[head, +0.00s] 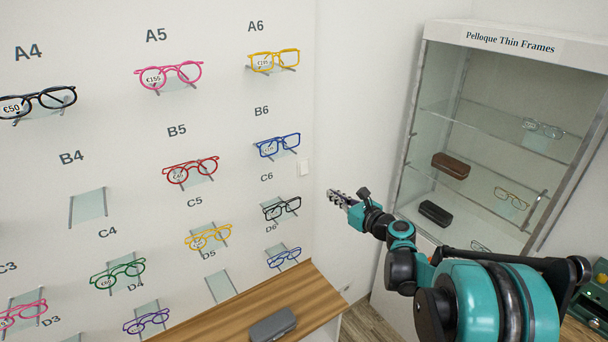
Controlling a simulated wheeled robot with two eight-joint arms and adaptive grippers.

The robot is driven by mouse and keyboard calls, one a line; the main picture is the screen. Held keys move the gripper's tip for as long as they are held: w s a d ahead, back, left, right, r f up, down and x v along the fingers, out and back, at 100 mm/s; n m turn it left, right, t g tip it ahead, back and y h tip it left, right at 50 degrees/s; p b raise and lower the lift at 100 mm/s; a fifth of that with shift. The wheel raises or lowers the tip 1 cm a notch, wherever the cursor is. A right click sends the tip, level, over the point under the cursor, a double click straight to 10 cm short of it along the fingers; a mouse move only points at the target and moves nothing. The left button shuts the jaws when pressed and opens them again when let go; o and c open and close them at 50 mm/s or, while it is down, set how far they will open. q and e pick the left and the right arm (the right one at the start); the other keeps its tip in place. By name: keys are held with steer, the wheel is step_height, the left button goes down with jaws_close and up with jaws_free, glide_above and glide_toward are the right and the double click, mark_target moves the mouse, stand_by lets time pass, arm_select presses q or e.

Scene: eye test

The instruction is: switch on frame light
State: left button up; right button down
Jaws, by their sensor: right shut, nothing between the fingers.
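A small white wall switch (304,168) sits on the white wall, right of the blue glasses at B6 and near the wall corner. My right gripper (335,197) is shut and empty. In the picture it is just right of and below the switch, and a gap shows between them. I cannot tell its exact distance from the wall. I cannot tell whether the switch is on or off. My left gripper is not in view.
Several glasses, such as the blue pair (279,145), rest on small glass wall shelves. A wooden counter (300,308) below bears a grey case (272,326). A glass-fronted cabinet (414,140) labelled "Pelloque Thin Frames" stands at right, behind my right arm.

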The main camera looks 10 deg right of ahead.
mark_target(304, 168)
steer(key=shift+a, duration=0.1)
steer(key=b+x, duration=0.1)
steer(key=x, duration=1.3)
